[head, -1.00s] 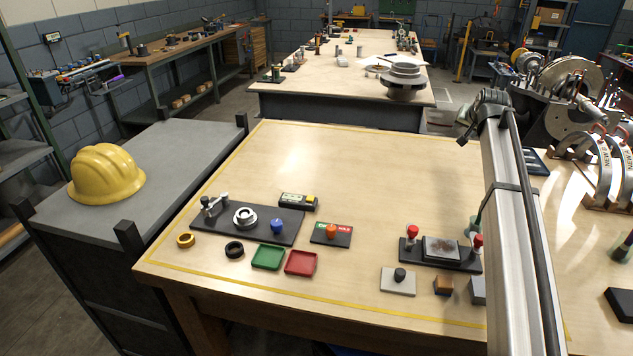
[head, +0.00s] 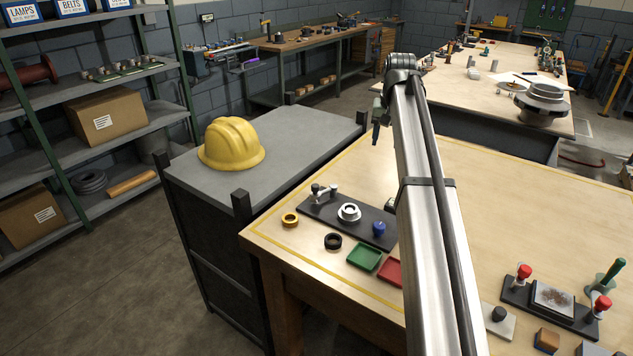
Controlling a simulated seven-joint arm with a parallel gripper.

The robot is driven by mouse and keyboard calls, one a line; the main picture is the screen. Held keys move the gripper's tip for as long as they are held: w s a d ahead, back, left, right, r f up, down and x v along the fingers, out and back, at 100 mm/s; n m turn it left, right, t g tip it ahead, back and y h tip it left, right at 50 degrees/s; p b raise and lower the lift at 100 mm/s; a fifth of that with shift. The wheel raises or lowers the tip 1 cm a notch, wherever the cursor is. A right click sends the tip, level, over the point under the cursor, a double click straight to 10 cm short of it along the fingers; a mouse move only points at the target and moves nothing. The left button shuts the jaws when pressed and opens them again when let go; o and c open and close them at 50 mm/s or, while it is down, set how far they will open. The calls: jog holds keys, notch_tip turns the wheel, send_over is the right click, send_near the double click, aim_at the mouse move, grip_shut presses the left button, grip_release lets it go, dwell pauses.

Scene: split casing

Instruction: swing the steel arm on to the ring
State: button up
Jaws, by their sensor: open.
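A dark base plate (head: 372,234) lies near the left corner of the wooden table. At its left end, a small steel arm (head: 326,191) on a post with dark knobs points away from the ring. The round silver ring (head: 349,212) sits mid-plate, its top uncovered. A blue knob (head: 378,229) stands toward the plate's right end. My gripper (head: 376,138) hangs from the end of my arm, beyond and above the plate in the picture, touching nothing I can see. It is open and empty; its fingers look small and dark. My arm hides the table just right of the plate.
A brass ring (head: 290,220), a black ring (head: 333,241), a green tray (head: 364,257) and a red tray (head: 392,272) lie in front of the plate. A grey cabinet with a yellow helmet (head: 231,144) stands left. A red-knobbed fixture (head: 520,295) sits right.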

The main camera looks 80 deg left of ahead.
aim_at(316, 185)
jog(key=s+r+n+h, duration=0.2)
jog(key=s+n, duration=0.1)
jog(key=s, duration=1.6)
jog(key=f, duration=1.3)
jog(key=shift+s+d+f, duration=0.25)
jog(key=shift+s+f, duration=0.05)
grip_shut()
